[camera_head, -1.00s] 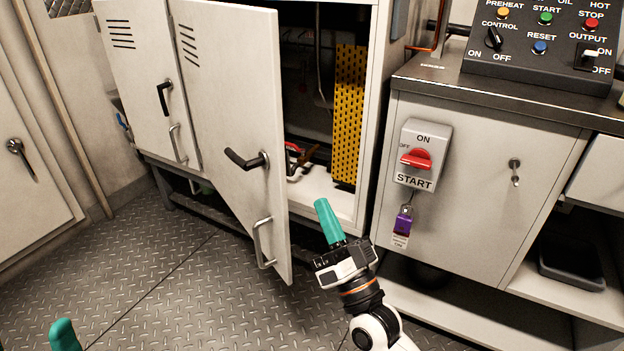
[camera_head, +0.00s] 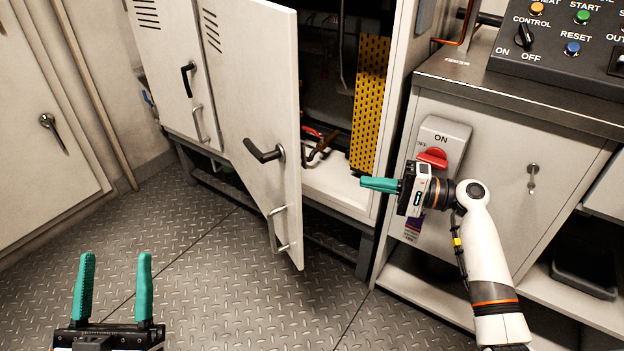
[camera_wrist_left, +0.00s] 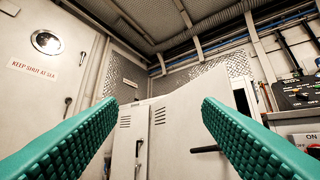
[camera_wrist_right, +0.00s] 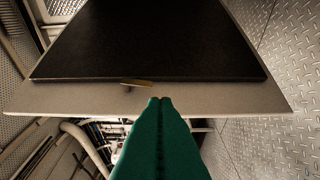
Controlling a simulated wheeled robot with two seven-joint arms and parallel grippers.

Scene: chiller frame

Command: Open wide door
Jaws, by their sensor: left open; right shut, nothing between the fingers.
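The wide door (camera_head: 250,105) is a pale cabinet door with vent slots, standing partly open. Its black lever handle (camera_head: 262,152) and a metal pull (camera_head: 279,230) are on its outer face. My right gripper (camera_head: 362,184) is shut and empty, pointing left into the gap right of the door's free edge. The right wrist view shows the door's black-lined inner side (camera_wrist_right: 150,45) beyond the shut fingertips (camera_wrist_right: 160,100); I cannot tell whether they touch. My left gripper (camera_head: 115,258) is open and empty, low at the left, apart from the door, which shows between its fingers (camera_wrist_left: 185,115).
A narrower shut door (camera_head: 165,65) adjoins on the left. Inside the cabinet is a yellow perforated panel (camera_head: 370,95). To the right are a counter cabinet (camera_head: 500,150), a red switch (camera_head: 432,158) and a control panel (camera_head: 560,65). The plated floor (camera_head: 210,290) in front is clear.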

